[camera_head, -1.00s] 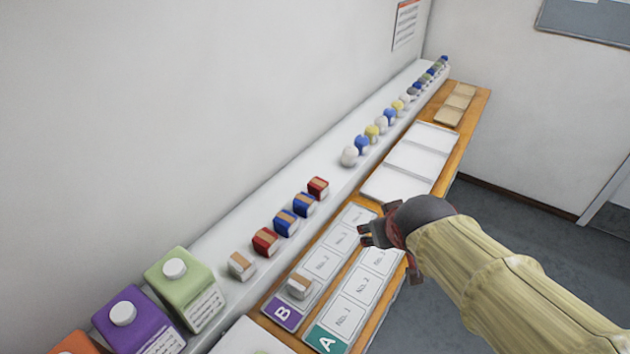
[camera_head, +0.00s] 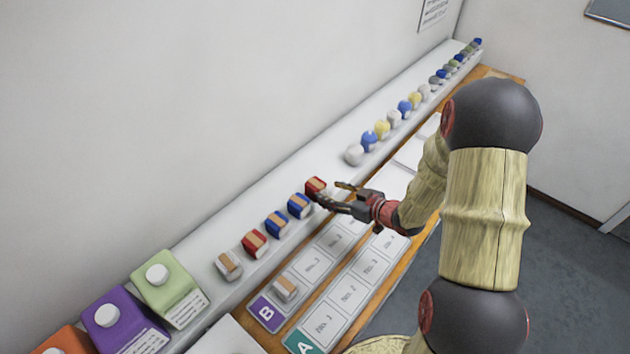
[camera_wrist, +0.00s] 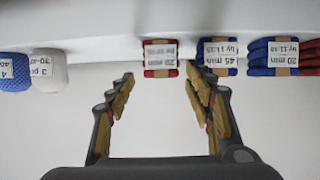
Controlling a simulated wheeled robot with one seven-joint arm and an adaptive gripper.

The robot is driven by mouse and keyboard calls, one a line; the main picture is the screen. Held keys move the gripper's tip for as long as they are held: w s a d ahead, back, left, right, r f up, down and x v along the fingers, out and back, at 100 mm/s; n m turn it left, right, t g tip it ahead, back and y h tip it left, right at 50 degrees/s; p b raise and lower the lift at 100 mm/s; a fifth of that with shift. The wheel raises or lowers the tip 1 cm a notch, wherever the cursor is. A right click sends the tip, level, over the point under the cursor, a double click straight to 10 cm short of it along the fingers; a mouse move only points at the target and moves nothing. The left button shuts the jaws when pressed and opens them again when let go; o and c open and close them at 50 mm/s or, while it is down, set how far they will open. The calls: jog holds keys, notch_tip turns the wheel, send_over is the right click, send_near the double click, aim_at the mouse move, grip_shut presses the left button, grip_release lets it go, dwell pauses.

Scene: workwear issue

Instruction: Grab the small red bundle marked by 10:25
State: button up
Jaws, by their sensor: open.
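A small red bundle (camera_head: 315,186) with a tan band is at the right end of the bundle row on the white ledge. In the wrist view the red bundle (camera_wrist: 160,58) shows a white label, upside down, reading about "20 min"; its time line is too small to read surely. My gripper (camera_head: 328,191) is open at this bundle. In the wrist view my gripper's (camera_wrist: 159,76) fingers stand apart, with the bundle centred just ahead of their tips. I cannot tell whether they touch it. Another red bundle (camera_head: 254,243) is farther left in the row.
Two blue bundles (camera_head: 299,206) (camera_head: 277,224) stand between the red ones; the nearer one's label (camera_wrist: 216,51) reads about "45 min by 11:15". Round items (camera_head: 354,154) line the ledge to the right. Trays B (camera_head: 266,312) and A (camera_head: 303,342) lie below. Cartons (camera_head: 168,286) stand at left.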

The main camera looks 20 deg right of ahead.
aim_at(322, 190)
jog(key=shift+w+a+f+y, duration=0.15)
jog(key=shift+a+f+y, duration=0.05)
jog(key=shift+a+y, duration=0.15)
jog(key=shift+x, duration=0.9)
jog(key=shift+d+b+x, duration=0.2)
jog(key=shift+b+x, duration=0.4)
jog(key=shift+x, duration=2.15)
jog(key=shift+w, duration=0.1)
jog(key=shift+c, duration=0.8)
jog(key=c, duration=0.7)
jog(key=shift+c, duration=0.4)
